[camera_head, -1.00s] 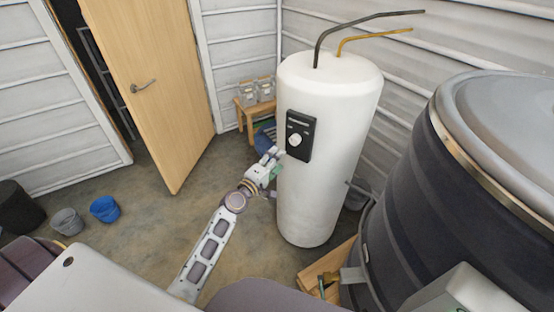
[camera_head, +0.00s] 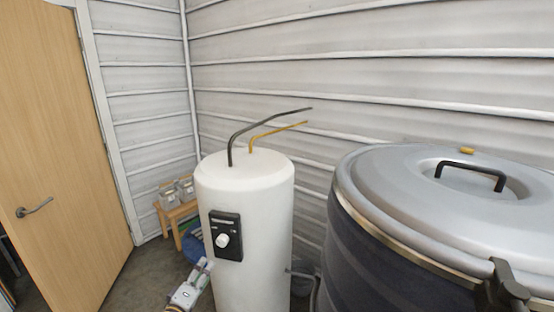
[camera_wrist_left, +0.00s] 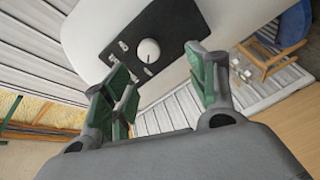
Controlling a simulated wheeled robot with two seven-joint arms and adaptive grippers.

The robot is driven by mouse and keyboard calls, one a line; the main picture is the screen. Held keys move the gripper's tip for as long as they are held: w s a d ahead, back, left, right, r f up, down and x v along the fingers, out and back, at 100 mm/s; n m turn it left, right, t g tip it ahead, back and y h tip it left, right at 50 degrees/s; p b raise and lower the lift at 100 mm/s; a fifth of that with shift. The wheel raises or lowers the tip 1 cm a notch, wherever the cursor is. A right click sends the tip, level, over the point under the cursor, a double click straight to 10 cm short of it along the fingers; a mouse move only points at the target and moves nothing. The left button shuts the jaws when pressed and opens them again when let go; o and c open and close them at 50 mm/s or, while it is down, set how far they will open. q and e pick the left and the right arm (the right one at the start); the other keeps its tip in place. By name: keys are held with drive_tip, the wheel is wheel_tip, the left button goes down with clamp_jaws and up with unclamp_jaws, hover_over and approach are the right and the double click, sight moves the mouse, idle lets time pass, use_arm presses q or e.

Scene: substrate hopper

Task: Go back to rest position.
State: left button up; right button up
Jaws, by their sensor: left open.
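My left gripper (camera_head: 203,268) is low in the head view, in front of the white boiler's lower left side. In the left wrist view my left gripper (camera_wrist_left: 162,78) is open, its green-padded fingers spread apart with nothing between them. Beyond the fingers is the boiler's black control panel (camera_wrist_left: 172,30) with a white round knob (camera_wrist_left: 148,51). In the head view the panel (camera_head: 225,222) and knob (camera_head: 222,240) are just above the gripper. Whether a finger touches the boiler is unclear. My right gripper is not in view.
The white boiler (camera_head: 262,195) stands beside a large dark drum with a grey lid (camera_head: 400,190). A black fitting (camera_head: 506,285) sits at the drum's rim. A wooden door (camera_head: 60,130) is at left. A small wooden stool (camera_head: 178,215) holds jars (camera_head: 170,197).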

use_arm(q)
drive_tip(key=s+a+f+m+g+y, duration=0.1)
drive_tip(key=s+f+m+g, duration=0.25)
drive_tip(key=f, duration=1.15)
drive_tip(key=s+a+f+m+g+y, duration=0.1)
drive_tip(key=s+f+m+g, duration=0.2)
drive_tip(key=f, duration=1.3)
drive_tip(key=s+f+m+g+y, duration=0.1)
drive_tip(key=s+f+m+g, duration=0.3)
drive_tip(key=s+f, duration=1.25)
drive_tip(key=s+f+m+g, duration=0.1)
drive_tip(key=s+f, duration=0.3)
drive_tip(key=s, duration=0.6)
drive_tip(key=s+f+m+g, duration=0.1)
drive_tip(key=s+f, duration=0.4)
drive_tip(key=s, duration=0.6)
drive_tip(key=s+f+m+g, duration=0.1)
drive_tip(key=s+f+g, duration=0.2)
drive_tip(key=s, duration=0.7)
drive_tip(key=shift+s+f+g+y, duration=0.25)
drive_tip(key=shift+f+g+y, duration=0.1)
drive_tip(key=shift+f, duration=0.6)
